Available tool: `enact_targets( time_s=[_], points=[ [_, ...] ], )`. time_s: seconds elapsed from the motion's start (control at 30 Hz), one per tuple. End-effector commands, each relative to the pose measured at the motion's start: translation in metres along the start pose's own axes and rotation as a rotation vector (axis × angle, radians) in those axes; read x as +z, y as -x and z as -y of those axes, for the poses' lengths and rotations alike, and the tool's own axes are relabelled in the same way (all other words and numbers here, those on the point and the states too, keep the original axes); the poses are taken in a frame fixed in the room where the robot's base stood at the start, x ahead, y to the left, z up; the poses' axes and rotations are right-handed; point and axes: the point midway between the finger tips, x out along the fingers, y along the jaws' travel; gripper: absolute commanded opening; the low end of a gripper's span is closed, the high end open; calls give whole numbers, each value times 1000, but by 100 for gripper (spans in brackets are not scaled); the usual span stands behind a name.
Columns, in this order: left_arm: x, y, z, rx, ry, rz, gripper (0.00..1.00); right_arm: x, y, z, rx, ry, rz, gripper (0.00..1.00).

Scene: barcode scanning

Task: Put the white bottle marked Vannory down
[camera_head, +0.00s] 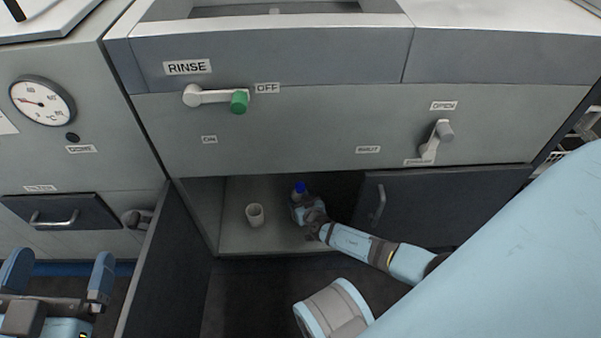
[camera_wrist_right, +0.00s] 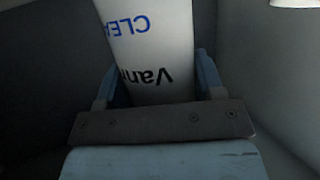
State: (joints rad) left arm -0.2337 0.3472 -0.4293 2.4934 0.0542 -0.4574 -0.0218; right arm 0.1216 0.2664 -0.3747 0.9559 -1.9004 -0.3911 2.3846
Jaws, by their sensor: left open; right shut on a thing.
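The white bottle marked Vannory (camera_wrist_right: 150,50) stands between the fingers of my right gripper (camera_wrist_right: 160,88), which is shut on it. In the wrist view its lettering appears upside down. In the head view only the bottle's blue cap (camera_head: 299,187) shows clearly above my right gripper (camera_head: 300,207), inside the open cupboard under the counter. I cannot tell whether the bottle's base touches the cupboard floor (camera_head: 262,240). My left gripper (camera_head: 55,285) is open and empty at the lower left, outside the cupboard.
A white cup (camera_head: 255,215) stands on the cupboard floor left of the bottle. The left cupboard door (camera_head: 165,270) stands open; the right door (camera_head: 430,205) is beside my right arm. Levers (camera_head: 215,97) and (camera_head: 436,142) stick out of the panel above.

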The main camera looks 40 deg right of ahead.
Motion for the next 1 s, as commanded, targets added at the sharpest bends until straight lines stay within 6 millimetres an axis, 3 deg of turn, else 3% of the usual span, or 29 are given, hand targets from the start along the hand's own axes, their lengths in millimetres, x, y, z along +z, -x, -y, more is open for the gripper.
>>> enact_targets(
  time_s=[0.03,0.1,0.13,0.5,0.67,1.0],
  points=[
    [0,0,0,0,1,0,100,0,0,0,0,0,0,69],
    [0,0,0,0,2,0,100,0,0,0,1,0,0,85],
    [0,0,0,-1,2,0,100,0,0,0,1,0,0,87],
    [-4,-1,0,-4,9,-5,100,-3,4,-1,2,0,0,87],
    [-11,-2,0,1,41,13,100,-5,33,-1,-1,1,2,87],
    [-2,5,-13,8,175,92,100,-4,102,-1,-1,2,1,87]
  ],
)
